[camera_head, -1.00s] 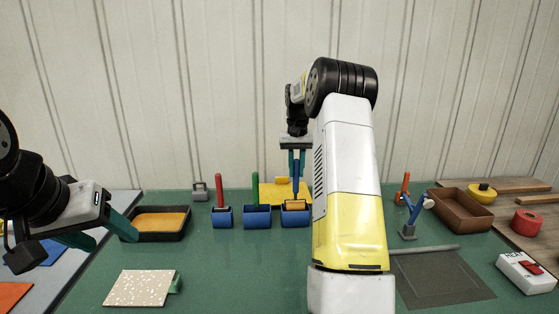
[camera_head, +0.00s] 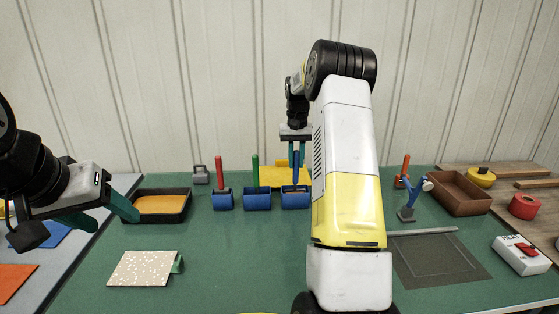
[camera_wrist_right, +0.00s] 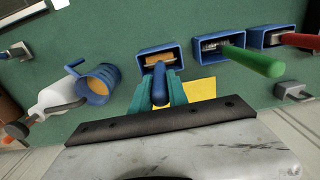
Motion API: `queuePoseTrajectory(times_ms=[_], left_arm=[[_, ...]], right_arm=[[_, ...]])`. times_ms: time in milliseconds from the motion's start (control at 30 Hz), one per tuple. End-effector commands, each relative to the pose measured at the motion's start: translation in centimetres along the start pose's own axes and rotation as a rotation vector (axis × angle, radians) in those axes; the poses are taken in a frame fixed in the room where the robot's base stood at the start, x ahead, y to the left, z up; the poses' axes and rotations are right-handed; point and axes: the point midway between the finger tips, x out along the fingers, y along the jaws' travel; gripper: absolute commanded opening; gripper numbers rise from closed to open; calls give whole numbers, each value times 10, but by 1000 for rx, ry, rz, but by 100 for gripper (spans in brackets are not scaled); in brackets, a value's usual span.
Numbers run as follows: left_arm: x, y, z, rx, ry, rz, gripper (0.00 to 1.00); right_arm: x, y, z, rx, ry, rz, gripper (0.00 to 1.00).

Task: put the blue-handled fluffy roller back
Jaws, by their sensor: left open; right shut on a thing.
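The blue-handled roller (camera_head: 296,172) stands upright, its tan roller head (camera_wrist_right: 160,57) inside the right-hand blue holder (camera_head: 295,202) of a row in the head view. The same holder (camera_wrist_right: 142,53) shows in the right wrist view, its rim around the head. Whether the head touches the bottom is hidden. My right gripper (camera_head: 297,157) comes from above and is shut on the blue handle; its teal fingers (camera_wrist_right: 160,88) sit on both sides of it. My left gripper (camera_head: 116,220) is open and empty at the left, near the orange-filled tray.
A green-handled tool (camera_head: 255,172) and a red-handled tool (camera_head: 218,172) stand in neighbouring blue holders. A yellow item (camera_head: 273,174) lies behind. The orange-filled tray (camera_head: 160,219) and a speckled board (camera_head: 140,268) are at left. My right arm covers part of the bench.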

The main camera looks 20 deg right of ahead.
Motion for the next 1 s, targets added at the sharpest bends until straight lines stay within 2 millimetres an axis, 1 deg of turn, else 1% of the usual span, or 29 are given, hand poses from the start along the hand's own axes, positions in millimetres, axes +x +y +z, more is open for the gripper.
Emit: queuePoseTrajectory(times_ms=[233, 533, 733, 767, 800, 867, 900, 1000], left_arm=[[0, 0, 0, 0, 0, 0, 57], [0, 0, 0, 0, 0, 0, 57], [0, 0, 0, 0, 0, 0, 57], [0, 0, 0, 0, 0, 0, 57], [0, 0, 0, 0, 0, 0, 57], [0, 0, 0, 0, 0, 0, 57], [0, 0, 0, 0, 0, 0, 57], [0, 0, 0, 0, 0, 0, 57]], right_arm=[[0, 0, 0, 0, 1, 0, 0], [12, 0, 0, 0, 0, 0, 0], [11, 0, 0, 0, 0, 0, 0], [11, 0, 0, 0, 0, 0, 24], [11, 0, 0, 0, 0, 0, 32], [11, 0, 0, 0, 0, 0, 43], [11, 0, 0, 0, 0, 0, 45], [11, 0, 0, 0, 1, 0, 45]])
